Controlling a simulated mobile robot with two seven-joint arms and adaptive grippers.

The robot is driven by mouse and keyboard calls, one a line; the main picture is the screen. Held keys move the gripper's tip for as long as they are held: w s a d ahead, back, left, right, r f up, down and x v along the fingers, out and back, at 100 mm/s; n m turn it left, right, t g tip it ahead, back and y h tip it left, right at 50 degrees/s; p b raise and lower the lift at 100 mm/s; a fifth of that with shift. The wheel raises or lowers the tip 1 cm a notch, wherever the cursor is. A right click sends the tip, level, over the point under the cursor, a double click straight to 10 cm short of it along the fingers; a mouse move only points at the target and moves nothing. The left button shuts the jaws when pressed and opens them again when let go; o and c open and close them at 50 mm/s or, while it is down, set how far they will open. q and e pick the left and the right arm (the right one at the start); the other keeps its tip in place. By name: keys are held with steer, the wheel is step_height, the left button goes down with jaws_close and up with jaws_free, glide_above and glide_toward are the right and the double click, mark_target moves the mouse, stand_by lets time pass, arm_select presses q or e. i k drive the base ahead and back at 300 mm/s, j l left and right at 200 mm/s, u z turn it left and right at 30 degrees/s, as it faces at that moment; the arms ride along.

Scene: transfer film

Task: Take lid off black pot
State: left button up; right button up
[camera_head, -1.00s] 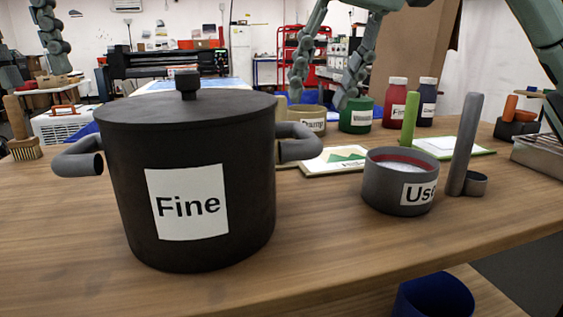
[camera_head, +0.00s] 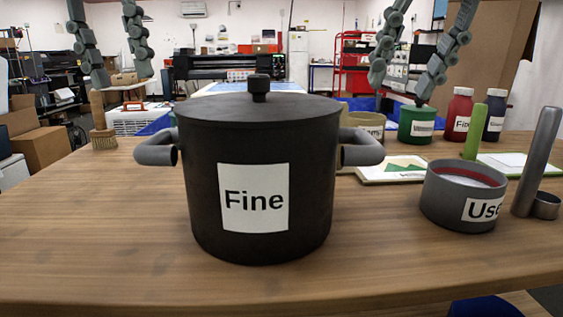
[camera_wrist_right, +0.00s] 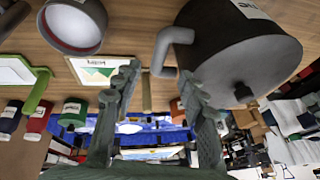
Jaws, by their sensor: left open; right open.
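The black pot (camera_head: 311,200), labelled "Fine", stands upright on the wooden table in the middle of the head view. Its dark lid (camera_head: 215,110) sits on top, with a short black knob (camera_head: 259,88) at the centre. Grey handles stick out at both sides. My left gripper (camera_head: 122,78) is open and empty, to the left of the pot and above the table's far side. My right gripper (camera_head: 400,92) is open and empty, to the right of the pot. In the right wrist view the open fingers (camera_wrist_right: 158,72) are beside the inverted-looking pot (camera_wrist_right: 205,40), apart from it.
A grey bowl (camera_head: 436,200) labelled "Use", a grey cylinder (camera_head: 538,160), a green pot (camera_head: 417,127), a tan container (camera_head: 366,121) and red bottle (camera_head: 457,115) stand right of the pot. A brush (camera_head: 102,138) stands at far left. The table's front left is clear.

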mark_target(258, 107)
steer(key=k, duration=0.95)
